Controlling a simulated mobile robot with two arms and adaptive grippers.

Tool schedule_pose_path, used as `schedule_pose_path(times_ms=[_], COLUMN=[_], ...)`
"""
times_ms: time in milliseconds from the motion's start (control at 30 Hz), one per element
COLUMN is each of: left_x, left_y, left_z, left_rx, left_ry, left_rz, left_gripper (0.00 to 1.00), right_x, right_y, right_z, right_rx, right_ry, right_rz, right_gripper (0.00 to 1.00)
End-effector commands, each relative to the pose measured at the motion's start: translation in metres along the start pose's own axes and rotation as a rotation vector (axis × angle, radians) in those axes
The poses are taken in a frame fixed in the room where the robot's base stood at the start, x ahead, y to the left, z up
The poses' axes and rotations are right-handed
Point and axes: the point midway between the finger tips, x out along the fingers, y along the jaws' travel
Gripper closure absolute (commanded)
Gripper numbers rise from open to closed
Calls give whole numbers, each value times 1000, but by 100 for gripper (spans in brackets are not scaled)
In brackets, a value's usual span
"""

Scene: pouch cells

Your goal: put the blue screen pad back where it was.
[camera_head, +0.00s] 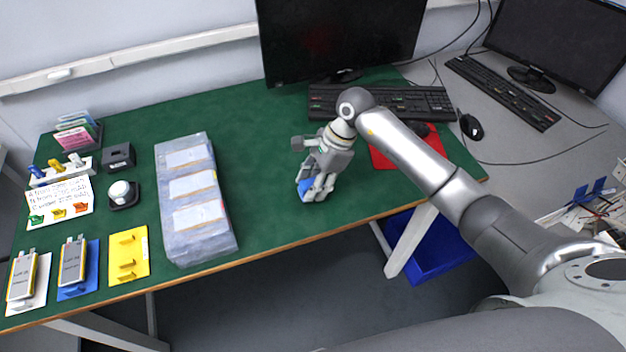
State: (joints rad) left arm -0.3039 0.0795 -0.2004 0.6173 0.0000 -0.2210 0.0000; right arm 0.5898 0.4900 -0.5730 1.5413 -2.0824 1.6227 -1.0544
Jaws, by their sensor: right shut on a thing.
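The blue screen pad (304,187) shows as a small blue patch at the fingertips of my right gripper (315,189). The gripper points down over the middle of the green table (265,125) and is shut on the pad. The fingers hide most of the pad, and I cannot tell whether it touches the table. My left gripper is not in view.
A grey tray box with white labels (224,240) stands left of my gripper. Stands with pouch cells, a yellow stand (140,239) and small clips fill the left side. A monitor (340,40), keyboard (432,104) and red mat (381,160) lie behind and right. Green surface around the gripper is clear.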

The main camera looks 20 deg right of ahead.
Motion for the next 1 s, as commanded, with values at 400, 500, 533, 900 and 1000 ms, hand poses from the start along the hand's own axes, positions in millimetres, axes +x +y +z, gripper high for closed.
schedule_pose_path(times_ms=[400,500,533,900,1000], left_x=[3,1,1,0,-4], left_y=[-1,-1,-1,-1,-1], left_z=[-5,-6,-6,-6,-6], left_rx=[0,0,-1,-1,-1], left_ry=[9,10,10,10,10], left_rz=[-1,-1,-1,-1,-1], left_gripper=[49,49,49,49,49], right_x=[7,6,6,5,1], right_y=[0,0,0,0,0], right_z=[-3,-2,-2,-2,0], right_rx=[-1,0,0,0,0], right_ry=[0,0,0,0,0], right_rz=[-1,-1,-1,-1,-1], right_gripper=[85,51,48,40,40])
